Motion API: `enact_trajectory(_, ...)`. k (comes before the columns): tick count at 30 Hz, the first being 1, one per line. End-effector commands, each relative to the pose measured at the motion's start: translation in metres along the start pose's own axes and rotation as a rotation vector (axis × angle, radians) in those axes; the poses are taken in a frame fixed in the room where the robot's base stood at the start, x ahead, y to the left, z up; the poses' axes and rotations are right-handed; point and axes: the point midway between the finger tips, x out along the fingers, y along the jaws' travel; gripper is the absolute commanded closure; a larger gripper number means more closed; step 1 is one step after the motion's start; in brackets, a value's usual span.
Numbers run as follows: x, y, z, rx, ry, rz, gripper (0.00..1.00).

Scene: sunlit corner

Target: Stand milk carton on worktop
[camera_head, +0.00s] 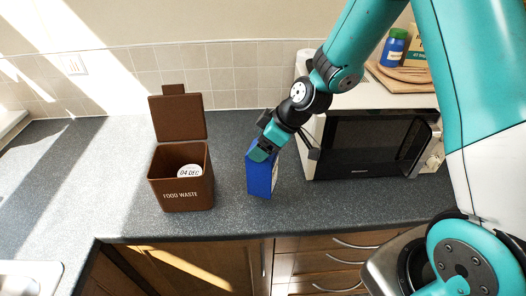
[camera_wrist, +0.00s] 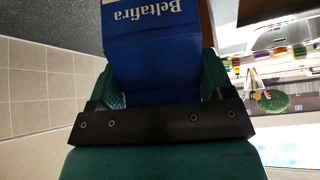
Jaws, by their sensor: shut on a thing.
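The blue milk carton (camera_head: 260,180) is upright at the worktop (camera_head: 330,208), between the brown bin and the microwave. I cannot tell whether its base touches the surface. My gripper (camera_head: 264,150) is shut on the carton's top part. In the wrist view the carton (camera_wrist: 155,60) fills the space between my gripper's green fingers (camera_wrist: 160,92), with the lettering "Beltafira" upside down. The carton's lower end is out of that view.
A brown food waste bin (camera_head: 181,195) with its lid raised stands left of the carton, a round white dated item (camera_head: 190,172) inside. A black-fronted microwave (camera_head: 372,145) stands to the right. It carries boards (camera_head: 402,73) and a blue jar (camera_head: 393,48). The worktop's far left is clear.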

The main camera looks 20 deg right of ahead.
Motion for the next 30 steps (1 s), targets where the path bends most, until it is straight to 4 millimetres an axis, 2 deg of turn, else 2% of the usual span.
enact_trajectory(10, 0.03, 0.0, 0.019, 0.0, 0.002, 0.0, 1.0)
enact_trajectory(23, 0.036, 0.001, 0.023, -0.001, 0.003, 0.002, 1.0)
enact_trajectory(24, 0.036, 0.0, 0.024, 0.0, 0.001, 0.001, 0.19)
enact_trajectory(27, 0.035, 0.0, 0.024, 0.0, 0.001, 0.001, 0.0)
enact_trajectory(30, 0.035, 0.0, 0.023, 0.0, 0.001, 0.001, 0.0)
